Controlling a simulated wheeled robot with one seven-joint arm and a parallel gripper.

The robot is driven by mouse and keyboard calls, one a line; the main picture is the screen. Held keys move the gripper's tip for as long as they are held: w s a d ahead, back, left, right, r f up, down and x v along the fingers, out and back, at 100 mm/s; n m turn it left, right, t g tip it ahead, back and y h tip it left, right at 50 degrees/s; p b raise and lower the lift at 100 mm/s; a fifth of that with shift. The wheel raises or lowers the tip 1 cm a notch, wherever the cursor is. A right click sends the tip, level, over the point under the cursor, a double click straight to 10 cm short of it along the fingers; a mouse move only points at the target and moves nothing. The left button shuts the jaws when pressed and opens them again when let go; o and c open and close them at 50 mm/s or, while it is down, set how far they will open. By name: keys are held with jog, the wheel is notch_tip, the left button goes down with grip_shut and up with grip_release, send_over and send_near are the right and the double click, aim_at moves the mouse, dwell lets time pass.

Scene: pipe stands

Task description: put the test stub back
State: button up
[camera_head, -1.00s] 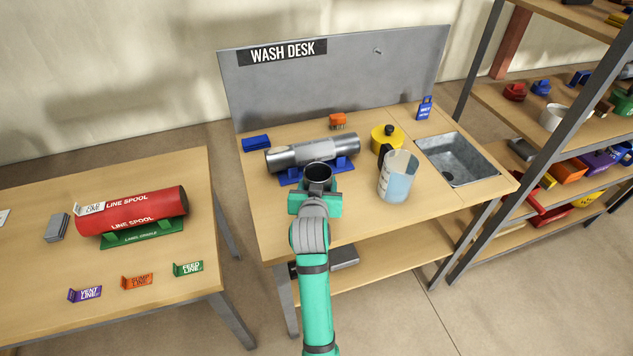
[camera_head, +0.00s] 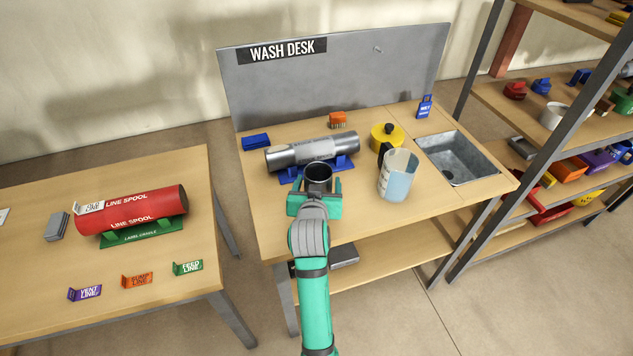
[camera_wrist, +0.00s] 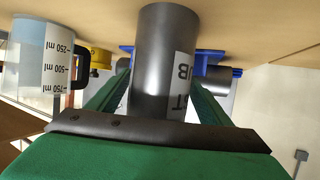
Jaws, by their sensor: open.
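The test stub (camera_head: 318,178) is a dark grey, open-topped tube. It stands upright at the front of the wash desk (camera_head: 410,205), in front of the silver pipe. In the wrist view the stub (camera_wrist: 163,60) rises between the green fingers, and part of its white label shows. My gripper (camera_head: 315,188) is open around the stub, one finger on each side; it also shows in the wrist view (camera_wrist: 160,100). Whether a finger touches the stub is unclear. The stub's lower part is hidden by my gripper in the head view.
A silver pipe (camera_head: 300,153) lies on a blue cradle (camera_head: 345,164) just behind. A measuring jug (camera_head: 398,178) stands close on the right, with a yellow lidded pot (camera_head: 388,136) behind it. A sink (camera_head: 458,160) is farther right. The desk's front left is clear.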

jog(key=d+v, duration=0.1)
jog(key=v, duration=0.9)
jog(key=shift+s+a+r, duration=0.15)
jog(key=shift+s+a, duration=0.25)
jog(key=shift+a, duration=0.05)
jog(key=shift+w, duration=0.1)
